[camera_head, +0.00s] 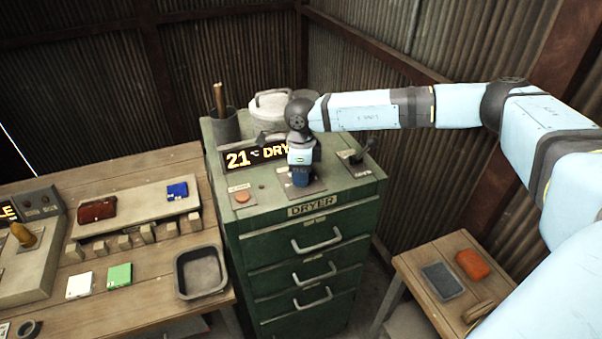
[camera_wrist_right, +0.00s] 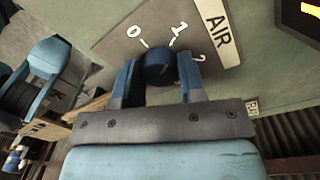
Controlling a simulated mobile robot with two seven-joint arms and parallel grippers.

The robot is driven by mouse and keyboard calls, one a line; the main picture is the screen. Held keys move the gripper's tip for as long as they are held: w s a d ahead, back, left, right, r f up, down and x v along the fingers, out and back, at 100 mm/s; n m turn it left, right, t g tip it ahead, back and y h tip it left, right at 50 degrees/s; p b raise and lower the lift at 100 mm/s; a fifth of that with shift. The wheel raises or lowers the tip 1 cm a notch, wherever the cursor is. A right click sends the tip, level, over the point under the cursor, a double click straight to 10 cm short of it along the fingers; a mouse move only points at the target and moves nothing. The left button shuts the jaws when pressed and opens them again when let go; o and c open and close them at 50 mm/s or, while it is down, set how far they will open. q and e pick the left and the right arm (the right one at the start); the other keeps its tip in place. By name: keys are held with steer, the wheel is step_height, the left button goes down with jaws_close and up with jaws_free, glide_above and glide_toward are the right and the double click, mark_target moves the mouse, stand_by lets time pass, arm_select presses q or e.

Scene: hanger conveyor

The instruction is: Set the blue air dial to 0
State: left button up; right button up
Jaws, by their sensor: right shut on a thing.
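The blue air dial (camera_wrist_right: 159,68) sits on a grey plate (camera_wrist_right: 112,42) marked 0, 1 and a partly hidden 2, beside an AIR label (camera_wrist_right: 217,30). My right gripper (camera_wrist_right: 160,82) is shut on the dial, one finger on each side of it. I cannot tell which number the dial points to. In the head view the right gripper (camera_head: 300,179) reaches down onto the top of the green dryer cabinet (camera_head: 300,235) and hides most of the dial. My left gripper is not in view.
A workbench (camera_head: 145,297) with a black tray (camera_head: 201,272) stands left, a small table (camera_head: 420,290) right.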

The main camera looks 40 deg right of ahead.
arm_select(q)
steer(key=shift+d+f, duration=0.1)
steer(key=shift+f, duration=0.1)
arm_select(e)
steer(key=shift+f, duration=0.1)
steer(key=shift+n+b, duration=0.8)
steer(key=shift+f+n+b, duration=0.15)
steer(key=shift+n+b, duration=0.55)
steer(key=shift+b, duration=0.1)
steer(key=shift+n+b, duration=0.9)
steer(key=shift+n, duration=0.1)
steer(key=n+b, duration=0.2)
steer(key=shift+n, duration=0.3)
steer(key=shift+a+n+b, duration=0.1)
steer(key=shift+n+b, duration=0.7)
steer(key=shift+b, duration=0.1)
arm_select(q)
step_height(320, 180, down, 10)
steer(key=b, duration=0.2)
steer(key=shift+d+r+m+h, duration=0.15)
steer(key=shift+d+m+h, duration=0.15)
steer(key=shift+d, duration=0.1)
arm_select(e)
steer(key=shift+r+n+h, duration=0.15)
steer(key=shift+n, duration=0.55)
steer(key=shift+r+n+h, duration=0.15)
steer(key=shift+n, duration=0.55)
